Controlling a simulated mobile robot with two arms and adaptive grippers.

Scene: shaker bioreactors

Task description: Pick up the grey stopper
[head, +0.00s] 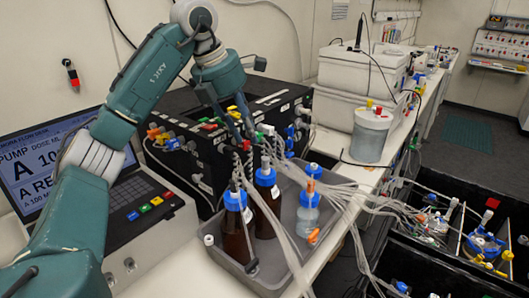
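My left arm comes in from the left and bends down over the black pump box (180,115). My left gripper (240,128) points down at the box's front edge, among coloured connectors and thin tubes. Its fingertips are small and partly hidden there, so I cannot tell whether they are open or shut, or touch anything. I cannot pick out the grey stopper with certainty. A small pale grey-white cap (208,240) sits at the left corner of the grey tray (225,262), well below the gripper. My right gripper is not in view.
Brown bottles (236,240) and a clear bottle (308,215) with blue caps stand in the tray. Clear tubes (345,200) run right across the bench. A control panel with a screen (60,160) stands left. A grey tub (370,138) and white boxes (345,105) stand behind.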

